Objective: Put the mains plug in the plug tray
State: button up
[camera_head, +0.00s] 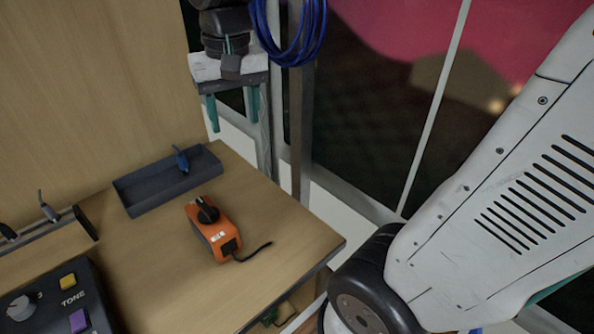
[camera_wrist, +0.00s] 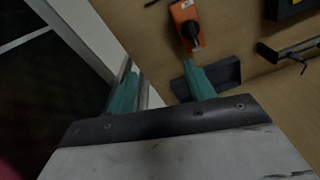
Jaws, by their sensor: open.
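The plug tray (camera_head: 142,204) is a long, shallow dark grey tray on the wooden bench, near the back panel. A small blue plug with a short cable stub (camera_head: 182,161), which looks like the mains plug, is in the right part of the tray, tilted upward. My gripper (camera_head: 233,126) is open and empty, above and to the right of the tray, its two teal fingers apart and touching nothing. In the wrist view the open gripper (camera_wrist: 159,62) shows one finger across part of the tray (camera_wrist: 232,73). The plug cannot be made out there.
An orange box with a black knob and short lead (camera_head: 212,230) stands in front of the tray. The bench's right edge is near. A blue cable coil (camera_head: 290,35) hangs by the window.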

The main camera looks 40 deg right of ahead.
jog(key=s+f+n, duration=0.2)
jog(key=s+f, duration=0.2)
jog(key=s, duration=1.1)
jog(key=shift+s+d+f+n, duration=0.2)
jog(key=shift+s+d+n, duration=0.1)
jog(key=shift+n, duration=0.1)
jog(key=shift+w+t, duration=0.1)
jog(key=shift+t, duration=0.2)
